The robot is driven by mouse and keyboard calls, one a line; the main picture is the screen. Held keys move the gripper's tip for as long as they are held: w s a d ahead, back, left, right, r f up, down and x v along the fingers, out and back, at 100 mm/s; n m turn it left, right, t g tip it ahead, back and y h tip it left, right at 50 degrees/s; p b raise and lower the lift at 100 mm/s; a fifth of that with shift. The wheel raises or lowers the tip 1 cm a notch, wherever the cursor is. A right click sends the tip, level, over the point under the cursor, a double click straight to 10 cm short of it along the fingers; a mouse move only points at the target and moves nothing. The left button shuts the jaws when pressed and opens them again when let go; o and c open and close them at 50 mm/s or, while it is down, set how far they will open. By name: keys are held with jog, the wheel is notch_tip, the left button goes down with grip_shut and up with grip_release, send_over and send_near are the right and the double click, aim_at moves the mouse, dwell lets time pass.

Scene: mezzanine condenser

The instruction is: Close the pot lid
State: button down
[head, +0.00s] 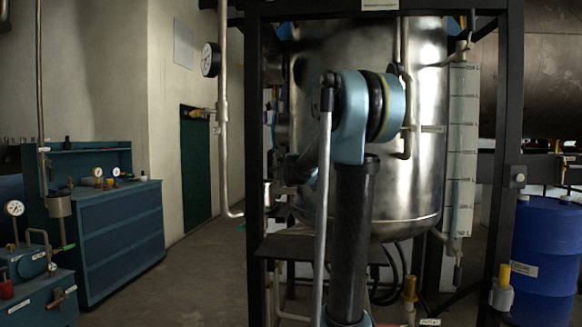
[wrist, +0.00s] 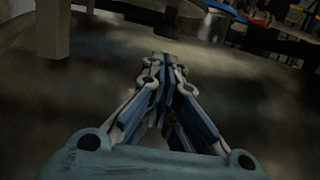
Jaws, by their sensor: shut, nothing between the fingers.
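My gripper (wrist: 164,62) shows in the wrist view with its fingers together and nothing between them. A broad, dark, blurred surface with a curved upper edge lies behind the fingers. I cannot tell what it is or how far away it is. In the head view my arm stands upright in front of a large shiny steel vessel (head: 425,190) in a black frame, and my gripper cannot be made out there. No pot lid can be clearly identified in either view. The top of the vessel is cut off by the picture edge.
Black frame posts (head: 256,180) flank the vessel. A level gauge (head: 462,150) hangs at its right, beside a blue drum (head: 545,245). A teal cabinet (head: 120,235) stands at the left. Open floor (head: 195,285) lies between cabinet and frame.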

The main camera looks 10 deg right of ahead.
jog(key=shift+w+d, duration=0.15)
jog(key=shift+w, duration=0.95)
jog(key=shift+w+d, duration=0.1)
jog(key=shift+w, duration=1)
jog(key=shift+a+r, duration=0.15)
jog(key=shift+a, duration=0.15)
jog(key=shift+w+n, duration=0.1)
jog(key=shift+n, duration=0.2)
